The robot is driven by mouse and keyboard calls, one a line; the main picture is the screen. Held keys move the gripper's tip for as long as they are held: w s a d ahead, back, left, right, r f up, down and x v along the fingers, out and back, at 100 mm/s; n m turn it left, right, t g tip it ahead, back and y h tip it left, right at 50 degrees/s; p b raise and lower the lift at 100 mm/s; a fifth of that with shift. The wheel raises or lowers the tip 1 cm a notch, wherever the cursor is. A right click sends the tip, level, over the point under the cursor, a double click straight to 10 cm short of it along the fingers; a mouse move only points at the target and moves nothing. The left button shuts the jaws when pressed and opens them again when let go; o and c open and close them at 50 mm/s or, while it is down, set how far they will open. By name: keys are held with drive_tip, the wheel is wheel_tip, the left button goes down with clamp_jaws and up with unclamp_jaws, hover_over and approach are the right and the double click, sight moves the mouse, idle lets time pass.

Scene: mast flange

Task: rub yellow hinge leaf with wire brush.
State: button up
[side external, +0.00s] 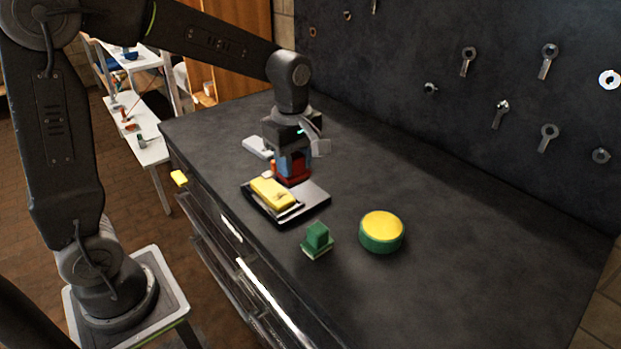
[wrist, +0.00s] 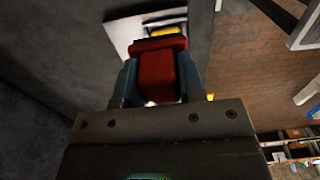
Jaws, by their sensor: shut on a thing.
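The yellow hinge leaf (side external: 272,192) lies on a dark and grey plate (side external: 314,194) on the bench in the side view. Part of it also shows beyond my gripper in the wrist view (wrist: 167,31). My gripper (side external: 293,166), with blue fingers, is shut on a red block-like tool, seemingly the wire brush (wrist: 159,74). In the side view the red brush (side external: 292,181) is low, just behind the yellow leaf at the plate's far edge. Its bristles are hidden, and I cannot tell whether it touches the plate or leaf.
A green block (side external: 317,237) and a green round thing with a yellow top (side external: 381,231) stand nearer the front. A pale grey piece (side external: 257,147) lies behind the plate. A dark wall with hanging tools (side external: 501,113) bounds the back. The bench's right side is clear.

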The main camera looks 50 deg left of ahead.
drive_tip(key=a, duration=0.8)
drive_tip(key=shift+s+d+f, duration=0.1)
drive_tip(key=shift+d+f, duration=0.05)
drive_tip(key=shift+f, duration=1.7)
drive_tip(key=shift+s+d+f, duration=0.1)
drive_tip(key=shift+f, duration=1.75)
drive_tip(key=shift+d+f, duration=0.1)
drive_tip(key=shift+d, duration=0.6)
drive_tip(key=shift+c, duration=0.4)
drive_tip(key=shift+d, duration=1.9)
drive_tip(key=shift+a, duration=2.75)
drive_tip(key=shift+d+r, duration=0.1)
drive_tip(key=shift+r, duration=4)
drive_tip(key=shift+f, duration=0.2)
